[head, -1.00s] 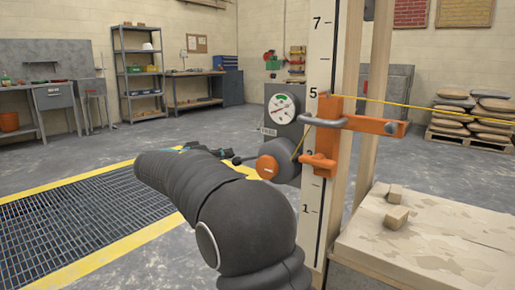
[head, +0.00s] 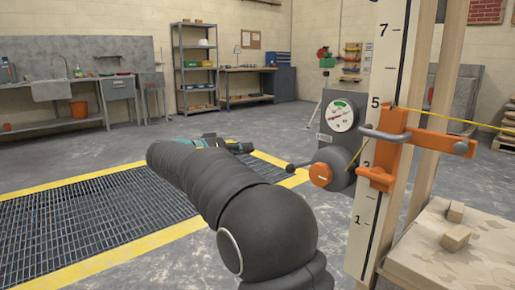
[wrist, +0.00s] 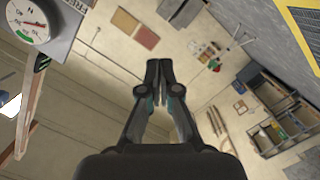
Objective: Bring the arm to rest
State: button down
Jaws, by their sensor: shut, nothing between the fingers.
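My gripper (wrist: 159,98) shows in the middle of the wrist view, its fingers together and nothing between them. The wrist view is tilted, with wall and ceiling behind the fingers. In the head view my dark arm stretches from the lower middle towards the left. My gripper (head: 228,146) is small at its far end, partly hidden by the arm, above the grating's far edge. It is left of the grey gauge box and its orange-capped drum, and seems apart from them.
A gauge box (head: 341,120) with an orange-capped drum (head: 321,174) stands right of my arm. A numbered post (head: 379,130) carries an orange clamp (head: 388,152) with a yellow line. A board (head: 440,250) holds two small blocks. A floor grating (head: 90,225) lies left. Shelves stand far back.

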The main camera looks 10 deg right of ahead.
jog(key=shift+v, duration=0.8)
notch_tip(320, 180, down, 11)
jog(key=a+n+y, duration=0.2)
jog(key=n+y, duration=0.2)
jog(key=n, duration=0.2)
jog(key=s+d+f+n+g+y, duration=0.2)
jog(key=s+f+n+g+y, duration=0.1)
jog(key=s+f, duration=0.4)
jog(key=s+d+r+m+y+p, duration=0.1)
jog(key=s+d+y, duration=0.1)
jog(key=s, duration=0.8)
jog(key=s+d+r+m+y+p, duration=0.1)
jog(key=s+d, duration=0.4)
jog(key=s, duration=0.6)
jog(key=s+d+r+m+y+p, duration=0.2)
jog(key=s+d+y+p, duration=0.1)
jog(key=s, duration=0.8)
jog(key=shift+d+m+t+y, duration=0.4)
jog(key=shift+d+y, duration=0.25)
jog(key=shift+y, duration=0.25)
